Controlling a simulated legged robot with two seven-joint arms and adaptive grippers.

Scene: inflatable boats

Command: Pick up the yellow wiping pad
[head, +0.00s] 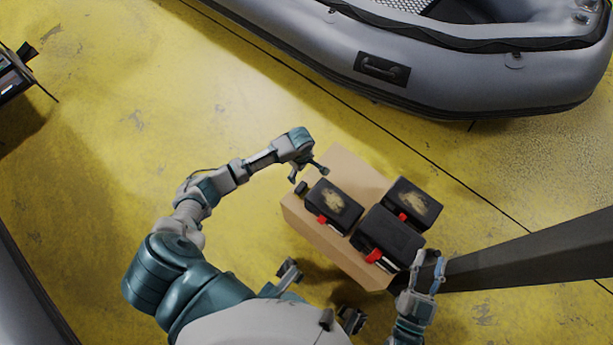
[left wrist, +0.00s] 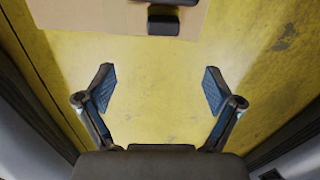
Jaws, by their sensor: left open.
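No pad with a clearly yellow face shows in either view. A small dark block (head: 301,187) lies on the left corner of the cardboard box (head: 346,166). It also shows at the top of the left wrist view (left wrist: 163,22), near the box edge. My left gripper (head: 309,174) is open and empty at the box's left end, close to the block. In the left wrist view its spread fingers (left wrist: 158,76) have only yellow floor between them, with the block beyond their tips. My right gripper (head: 429,260) is open and empty at the box's right end.
Three black cases with red parts stand on the box: one left (head: 333,205), one front right (head: 388,236), one back right (head: 412,203). A dark beam (head: 530,256) lies to the right. A grey inflatable boat (head: 450,75) fills the back.

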